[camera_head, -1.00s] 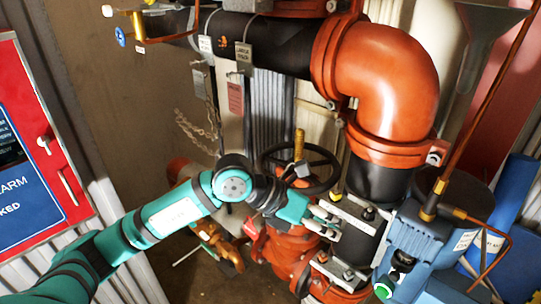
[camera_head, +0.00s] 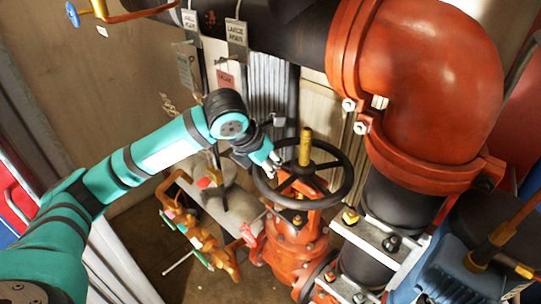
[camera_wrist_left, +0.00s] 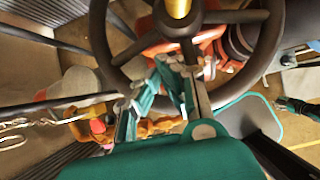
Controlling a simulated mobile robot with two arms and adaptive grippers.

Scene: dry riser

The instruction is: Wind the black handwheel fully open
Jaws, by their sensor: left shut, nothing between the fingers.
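The black handwheel (camera_head: 340,187) lies roughly level on a brass stem (camera_head: 306,147) above a red valve body (camera_head: 296,240). My left gripper (camera_head: 275,163) is at the wheel's left, far side, its fingertips over or near the rim. It is shut with nothing between its fingers. In the left wrist view the fingers (camera_wrist_left: 185,75) reach across the near rim of the handwheel (camera_wrist_left: 270,50) toward a spoke. I cannot tell whether they touch the wheel.
A large orange-red pipe elbow (camera_head: 430,80) stands right of the wheel. Blue equipment (camera_head: 450,275) is at the lower right. Smaller brass pipework (camera_head: 205,235) is at lower left. Tags (camera_head: 236,38) hang from the black pipe above.

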